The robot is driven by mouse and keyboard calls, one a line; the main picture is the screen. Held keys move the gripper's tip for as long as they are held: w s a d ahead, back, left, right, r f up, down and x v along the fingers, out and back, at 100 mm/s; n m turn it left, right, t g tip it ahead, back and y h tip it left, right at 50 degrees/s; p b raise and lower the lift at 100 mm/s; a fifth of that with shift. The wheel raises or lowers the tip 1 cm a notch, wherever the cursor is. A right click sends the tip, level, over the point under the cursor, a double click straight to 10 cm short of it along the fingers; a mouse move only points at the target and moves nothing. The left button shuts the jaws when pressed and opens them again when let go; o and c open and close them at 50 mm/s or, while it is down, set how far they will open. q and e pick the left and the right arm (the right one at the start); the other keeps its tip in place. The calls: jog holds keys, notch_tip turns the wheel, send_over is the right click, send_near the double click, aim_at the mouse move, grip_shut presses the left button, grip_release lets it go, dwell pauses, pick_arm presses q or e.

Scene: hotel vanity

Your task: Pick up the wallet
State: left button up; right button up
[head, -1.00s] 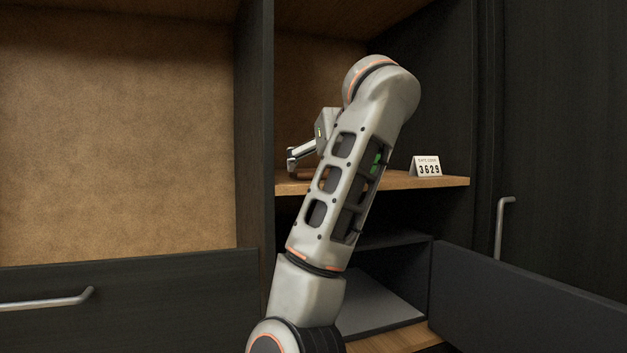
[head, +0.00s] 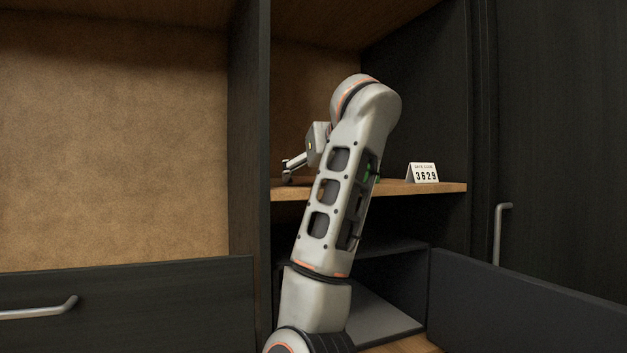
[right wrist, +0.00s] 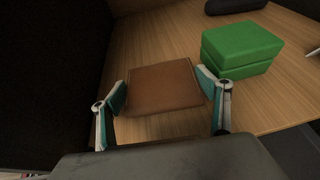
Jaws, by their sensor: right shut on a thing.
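The brown wallet (right wrist: 163,87) lies between the two fingers of my right gripper (right wrist: 164,98) in the right wrist view. The fingers press on its left and right sides, so the gripper is shut on it. Wooden shelf shows around the wallet; I cannot tell whether it is clear of the board. In the head view my right gripper (head: 290,169) is over the left part of the shelf, partly hidden by my own arm. The wallet is mostly hidden there. My left gripper is in neither view.
A dark cabinet wall (head: 250,150) stands close on the left. An open drawer (head: 520,300) juts out below right.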

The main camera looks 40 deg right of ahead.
jog(key=shift+r, duration=0.5)
pick_arm(q)
jog(key=p, duration=0.2)
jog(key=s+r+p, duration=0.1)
jog(key=p, duration=0.2)
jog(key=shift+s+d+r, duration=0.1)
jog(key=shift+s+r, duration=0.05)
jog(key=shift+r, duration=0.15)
pick_arm(e)
notch_tip(320, 180, up, 19)
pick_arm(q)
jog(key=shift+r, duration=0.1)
